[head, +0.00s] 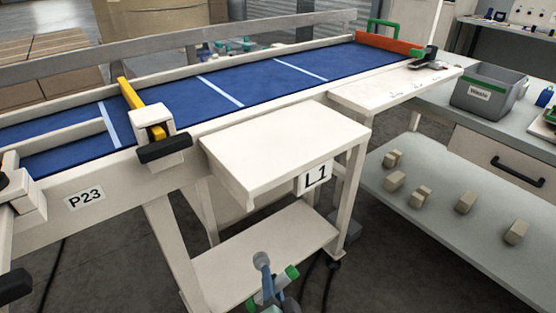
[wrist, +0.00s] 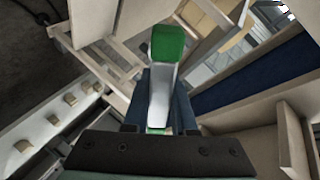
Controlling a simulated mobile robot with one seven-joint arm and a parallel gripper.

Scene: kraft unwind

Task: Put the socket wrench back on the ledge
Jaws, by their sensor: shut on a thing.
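My gripper (wrist: 161,108) is shut on a grey-and-green tool, which I take to be the socket wrench (wrist: 161,88). In the wrist view its green end sticks out beyond the dark blue fingers. In the head view the wrench (head: 291,272) shows its green end at the bottom middle, low in front of the ledge and apart from it; my gripper there is mostly cut off by the frame edge. The ledge (head: 285,145), a white shelf with an L1 label, stands beside the blue conveyor. Its top is bare.
The conveyor (head: 245,90) runs behind the ledge, with a yellow-and-white clamp (head: 150,122) at left. A lower shelf (head: 265,255) lies under the ledge. At right, a bench holds a grey bin (head: 488,92); several beige blocks lie on its lower shelf (head: 440,215).

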